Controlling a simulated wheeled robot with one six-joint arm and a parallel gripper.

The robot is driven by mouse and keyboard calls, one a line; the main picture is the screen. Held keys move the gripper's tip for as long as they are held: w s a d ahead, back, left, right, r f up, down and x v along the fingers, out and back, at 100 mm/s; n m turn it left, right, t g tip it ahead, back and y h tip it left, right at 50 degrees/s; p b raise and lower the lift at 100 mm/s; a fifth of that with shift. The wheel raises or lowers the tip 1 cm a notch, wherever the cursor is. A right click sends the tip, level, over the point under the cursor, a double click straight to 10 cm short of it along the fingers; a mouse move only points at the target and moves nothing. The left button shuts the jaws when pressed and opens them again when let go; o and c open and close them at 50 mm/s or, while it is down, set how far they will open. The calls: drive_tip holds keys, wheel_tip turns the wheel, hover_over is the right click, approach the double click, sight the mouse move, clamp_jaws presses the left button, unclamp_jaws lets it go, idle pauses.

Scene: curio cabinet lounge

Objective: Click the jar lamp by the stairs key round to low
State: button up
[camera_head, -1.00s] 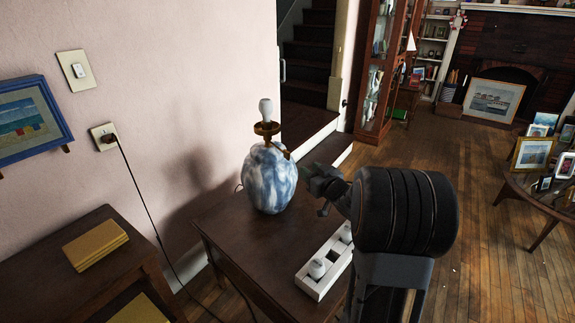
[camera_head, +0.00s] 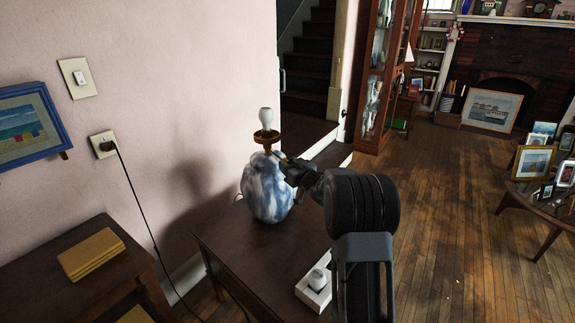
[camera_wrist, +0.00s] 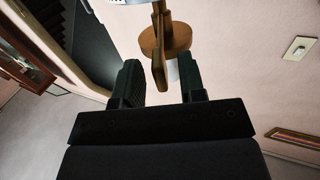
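The jar lamp (camera_head: 265,192) is a blue-and-white mottled jar standing upright on a dark side table (camera_head: 235,245). It has a brass socket (camera_head: 266,137) and a bare white bulb (camera_head: 266,117). My gripper (camera_head: 284,165) reaches in from the right at the lamp's neck, just below the socket. In the wrist view, my gripper (camera_wrist: 160,82) is open, with its two dark fingers apart. The flat brass key (camera_wrist: 159,70) shows between them, with a visible gap on each side. The key is hidden in the head view.
A white holder (camera_head: 312,290) with a white bulb stands on the table's front right, partly behind my arm. A black cord (camera_head: 140,200) runs down from the wall outlet (camera_head: 104,144). Stairs (camera_head: 308,60) and a glass cabinet (camera_head: 380,80) are behind.

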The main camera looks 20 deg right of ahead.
drive_tip(key=shift+w+a, duration=0.15)
drive_tip(key=shift+w, duration=0.4)
drive_tip(key=shift+c, duration=0.2)
clamp_jaws()
